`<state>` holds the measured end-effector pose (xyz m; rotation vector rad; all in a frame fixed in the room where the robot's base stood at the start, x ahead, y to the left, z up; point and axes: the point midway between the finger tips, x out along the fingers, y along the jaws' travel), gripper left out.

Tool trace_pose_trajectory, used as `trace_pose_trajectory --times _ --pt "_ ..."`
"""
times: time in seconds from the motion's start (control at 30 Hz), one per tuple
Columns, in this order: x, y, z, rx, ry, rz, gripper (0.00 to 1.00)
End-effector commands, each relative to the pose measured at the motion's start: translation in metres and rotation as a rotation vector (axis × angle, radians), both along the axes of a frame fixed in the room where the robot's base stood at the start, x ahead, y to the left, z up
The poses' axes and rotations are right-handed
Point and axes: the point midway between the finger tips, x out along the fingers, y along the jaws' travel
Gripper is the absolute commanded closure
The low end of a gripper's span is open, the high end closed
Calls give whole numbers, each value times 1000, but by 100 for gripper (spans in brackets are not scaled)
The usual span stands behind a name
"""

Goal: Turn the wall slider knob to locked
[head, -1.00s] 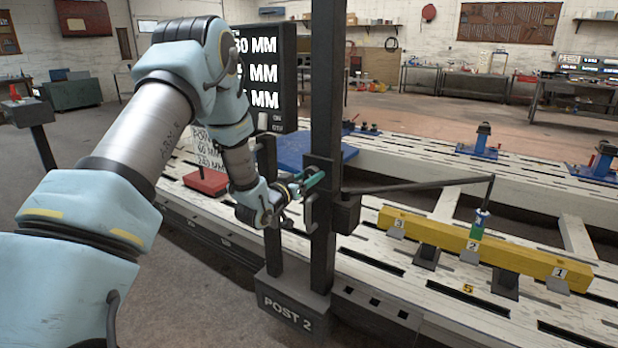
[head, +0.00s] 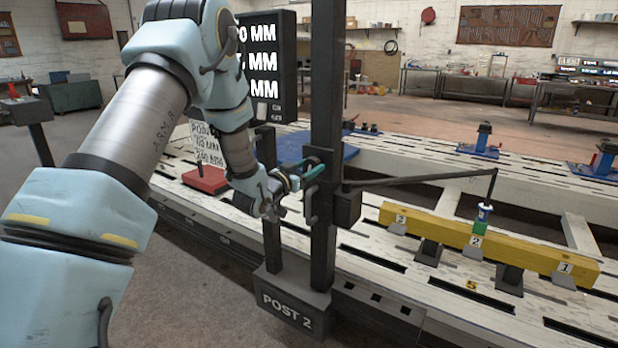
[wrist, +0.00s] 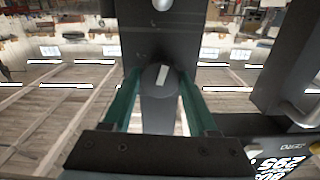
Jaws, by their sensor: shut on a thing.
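A dark slider block (head: 347,206) sits on the black post labelled POST 2 (head: 325,110), and a thin arm reaches right from it. My gripper (head: 312,172) is at the post at the slider's height. In the wrist view the round dark knob (wrist: 160,78) with a pale mark lies between the two green fingers of my gripper (wrist: 160,90). The pale mark is slightly tilted from upright. The gripper is shut on the knob. In the head view the knob is hidden by the gripper and post.
The thin arm ends at a blue and white probe with a green part (head: 482,220) over a yellow bar (head: 440,232) numbered 3, 2, 1. A second dark post (head: 270,215) stands just left of POST 2. A black display (head: 262,60) is partly hidden by my arm.

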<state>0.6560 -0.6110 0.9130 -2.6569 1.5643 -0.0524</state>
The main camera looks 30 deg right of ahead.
Motion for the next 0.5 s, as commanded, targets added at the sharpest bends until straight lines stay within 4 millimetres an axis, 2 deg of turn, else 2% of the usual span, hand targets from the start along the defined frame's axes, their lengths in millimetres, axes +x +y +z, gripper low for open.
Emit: trace_pose_trajectory --times 0.07,0.5 --pt "0 -1 -7 33 -68 0 97" --pt "-1 -1 -7 237 -433 1 97"
